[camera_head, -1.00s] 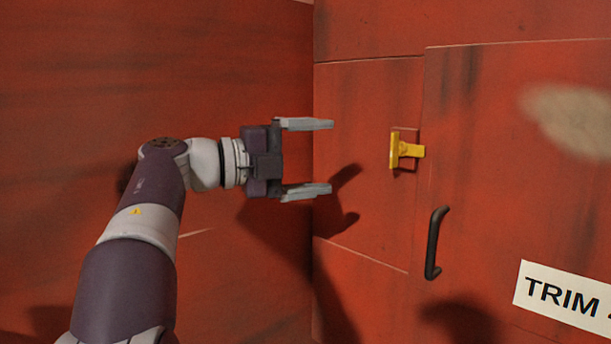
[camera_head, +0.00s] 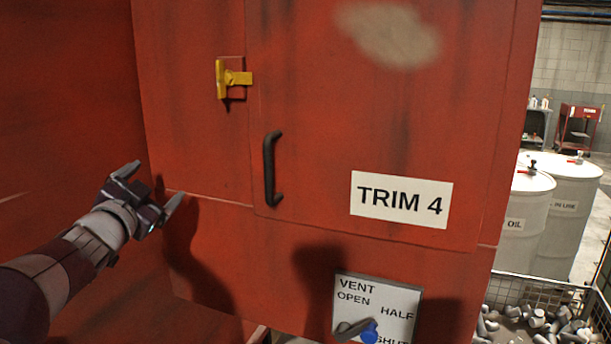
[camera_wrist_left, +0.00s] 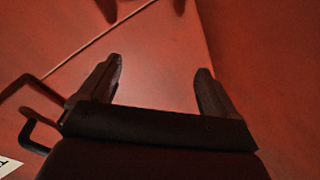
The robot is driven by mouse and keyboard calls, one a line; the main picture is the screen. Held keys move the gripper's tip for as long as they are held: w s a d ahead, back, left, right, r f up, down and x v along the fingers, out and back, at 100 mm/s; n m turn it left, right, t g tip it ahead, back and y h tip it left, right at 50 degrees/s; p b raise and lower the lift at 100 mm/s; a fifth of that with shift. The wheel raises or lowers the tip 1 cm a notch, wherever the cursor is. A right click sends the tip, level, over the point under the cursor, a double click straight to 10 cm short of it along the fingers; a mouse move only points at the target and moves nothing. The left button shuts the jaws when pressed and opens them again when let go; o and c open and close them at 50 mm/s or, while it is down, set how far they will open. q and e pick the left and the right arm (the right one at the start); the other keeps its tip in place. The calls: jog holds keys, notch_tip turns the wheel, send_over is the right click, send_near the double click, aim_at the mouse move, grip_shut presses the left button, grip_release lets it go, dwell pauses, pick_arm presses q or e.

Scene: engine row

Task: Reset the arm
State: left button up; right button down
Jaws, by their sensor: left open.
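My left gripper (camera_head: 152,182) is open and empty in the head view, left of the red cabinet door and lower than its black handle. It touches nothing that I can see. In the left wrist view its two fingers (camera_wrist_left: 160,88) stand apart with only red panel between them. My right gripper is not in view.
Below is a vent plate (camera_head: 385,300) with a grey pointer and blue knob. White drums (camera_head: 565,200) and a wire bin (camera_head: 530,295) stand right.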

pick_arm(q)
jog(key=s+d+f+n+g+y+b, duration=0.1)
jog(key=s+d+f+n+g, duration=0.2)
jog(key=f, duration=1)
jog(key=s+d+f+n+g+y+b, duration=0.1)
jog(key=s+f+n+g+y, duration=0.3)
jog(key=f, duration=0.9)
jog(key=s+d+f+g+h, duration=0.1)
jog(key=s+d+f+g, duration=0.1)
jog(key=s+f, duration=0.3)
jog(key=s+d+f+g+h, duration=0.1)
jog(key=s+d+f+g, duration=0.1)
jog(key=s+f+g, duration=0.3)
jog(key=s+d+f+n+g+h+b, duration=0.1)
jog(key=s+f, duration=0.4)
jog(key=s, duration=0.5)
jog(key=shift+s+d+f+g+h, duration=0.2)
jog(key=shift+s+d+g+h, duration=0.15)
jog(key=shift+d+g, duration=0.7)
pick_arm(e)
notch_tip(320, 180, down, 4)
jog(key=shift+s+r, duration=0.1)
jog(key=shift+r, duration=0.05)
pick_arm(q)
jog(key=shift+a, duration=0.15)
